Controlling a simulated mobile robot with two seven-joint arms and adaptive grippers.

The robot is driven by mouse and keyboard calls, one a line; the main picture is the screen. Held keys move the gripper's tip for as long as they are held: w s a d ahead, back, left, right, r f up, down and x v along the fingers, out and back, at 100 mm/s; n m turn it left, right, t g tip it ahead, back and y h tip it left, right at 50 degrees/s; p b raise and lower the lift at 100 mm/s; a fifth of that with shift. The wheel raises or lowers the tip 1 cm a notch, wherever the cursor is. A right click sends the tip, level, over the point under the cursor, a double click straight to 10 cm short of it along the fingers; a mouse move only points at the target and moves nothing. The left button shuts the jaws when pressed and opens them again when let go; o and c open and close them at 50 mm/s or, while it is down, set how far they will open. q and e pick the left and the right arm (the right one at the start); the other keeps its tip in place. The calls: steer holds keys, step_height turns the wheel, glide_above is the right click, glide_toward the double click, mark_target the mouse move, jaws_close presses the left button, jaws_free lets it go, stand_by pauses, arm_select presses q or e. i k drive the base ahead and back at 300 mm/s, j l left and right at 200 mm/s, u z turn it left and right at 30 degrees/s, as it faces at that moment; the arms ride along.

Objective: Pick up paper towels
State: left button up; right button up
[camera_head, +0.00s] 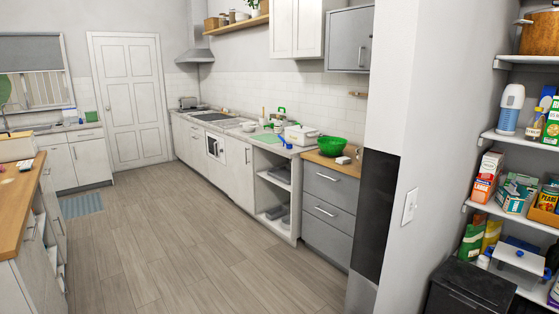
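I cannot make out any paper towels for certain in the head view. A white and blue upright object (511,108) stands on the shelf at the right; I cannot tell what it is. Neither of my grippers is in view.
Open shelves (520,140) at the right hold boxes, cartons and a pot, with a black bin-like box (470,290) below. A white wall (402,130) stands beside them. A long counter (238,131) holds a green bowl (334,148). A wooden-topped island (22,200) is left. The middle floor (165,240) is clear.

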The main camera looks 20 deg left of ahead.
mark_target(345, 160)
steer(key=u, duration=0.1)
steer(key=i+j+z, duration=0.2)
steer(key=i+j, duration=0.2)
steer(key=i+j+z, duration=0.15)
steer(key=i+j, duration=0.35)
steer(key=i+j+z, duration=0.2)
steer(key=i+j, duration=0.3)
steer(key=i+j+z, duration=0.2)
steer(key=i+j, duration=0.2)
steer(key=j, duration=0.2)
steer(key=j+z, duration=0.2)
steer(key=j, duration=0.85)
steer(key=i+j+z, duration=0.3)
steer(key=i+j, duration=0.15)
steer(key=j, duration=0.2)
steer(key=i+j+z, duration=0.15)
steer(key=j, duration=0.2)
